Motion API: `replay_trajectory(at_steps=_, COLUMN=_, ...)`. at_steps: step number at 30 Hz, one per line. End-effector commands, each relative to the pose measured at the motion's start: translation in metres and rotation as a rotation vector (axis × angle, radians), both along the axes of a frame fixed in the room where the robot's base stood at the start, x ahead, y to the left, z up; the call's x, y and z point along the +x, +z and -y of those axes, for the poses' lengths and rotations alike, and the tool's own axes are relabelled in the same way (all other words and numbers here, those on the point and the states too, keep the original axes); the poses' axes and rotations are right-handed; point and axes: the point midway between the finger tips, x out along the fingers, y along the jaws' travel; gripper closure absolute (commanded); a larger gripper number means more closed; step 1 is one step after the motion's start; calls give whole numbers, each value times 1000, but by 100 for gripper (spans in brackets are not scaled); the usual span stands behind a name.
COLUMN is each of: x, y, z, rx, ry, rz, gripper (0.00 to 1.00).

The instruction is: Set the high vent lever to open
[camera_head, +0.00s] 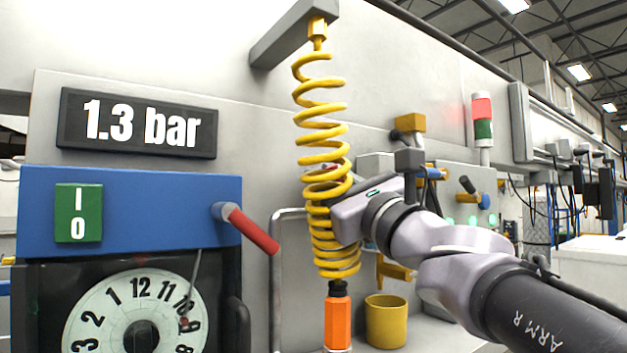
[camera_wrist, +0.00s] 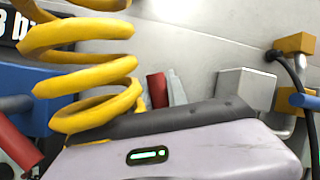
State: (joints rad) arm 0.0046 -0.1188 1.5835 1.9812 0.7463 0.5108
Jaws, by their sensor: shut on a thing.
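My gripper (camera_head: 346,214) reaches in from the right, behind or beside the yellow coiled hose, which hides most of its fingers in the head view. In the wrist view a dark finger (camera_wrist: 160,122) crosses the picture. A red lever handle (camera_wrist: 157,90) sticks up just past it, beside a pale grey part. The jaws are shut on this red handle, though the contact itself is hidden. In the head view only a bit of red shows through the coils. I cannot read the lever's setting.
The yellow coiled hose (camera_head: 320,127) hangs from a grey bracket (camera_head: 290,35), close to my gripper. An orange tool (camera_head: 338,318) hangs below it, beside a yellow cup (camera_head: 386,320). At left are another red lever (camera_head: 252,230), a dial (camera_head: 135,315) and a "1.3 bar" display (camera_head: 138,122).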

Motion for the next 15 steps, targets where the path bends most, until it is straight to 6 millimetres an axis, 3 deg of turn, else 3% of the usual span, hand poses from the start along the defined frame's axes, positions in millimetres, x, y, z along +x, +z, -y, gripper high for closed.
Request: replay_trajectory(at_steps=15, x=12, y=1, z=16, rx=275, ry=-1, rz=-190, gripper=100)
